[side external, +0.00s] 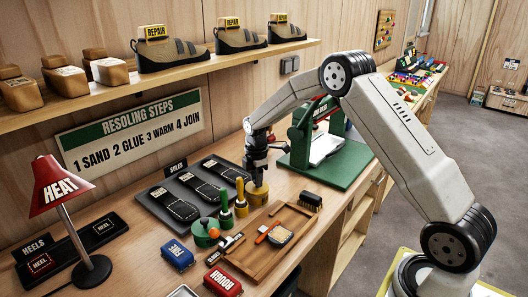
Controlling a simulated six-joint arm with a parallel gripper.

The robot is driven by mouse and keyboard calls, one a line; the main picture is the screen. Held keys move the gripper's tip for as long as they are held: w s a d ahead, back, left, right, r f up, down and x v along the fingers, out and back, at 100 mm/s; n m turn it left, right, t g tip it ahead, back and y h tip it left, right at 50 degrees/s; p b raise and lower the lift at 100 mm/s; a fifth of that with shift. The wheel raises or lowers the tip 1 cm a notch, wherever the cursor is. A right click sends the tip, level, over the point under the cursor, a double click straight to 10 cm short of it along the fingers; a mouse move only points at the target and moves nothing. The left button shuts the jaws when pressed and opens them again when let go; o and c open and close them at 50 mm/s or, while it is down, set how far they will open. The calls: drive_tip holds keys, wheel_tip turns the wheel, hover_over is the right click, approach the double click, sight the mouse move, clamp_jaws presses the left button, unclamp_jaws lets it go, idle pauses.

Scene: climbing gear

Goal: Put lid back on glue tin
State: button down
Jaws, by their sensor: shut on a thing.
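The fingers hide most of the lid. I cannot tell whether the lid touches the rim or is slightly above it.
Green and yellow handled tools (226,212) and a green round pot (206,233) stand left of the tin. A wooden tray (252,262) lies in front. A soles board (190,190) lies behind left, and a green press (325,165) stands at right.

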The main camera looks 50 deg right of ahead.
unclamp_jaws()
idle(0.4)
drive_tip(key=shift+r, duration=0.2)
drive_tip(key=shift+r, duration=3.35)
clamp_jaws()
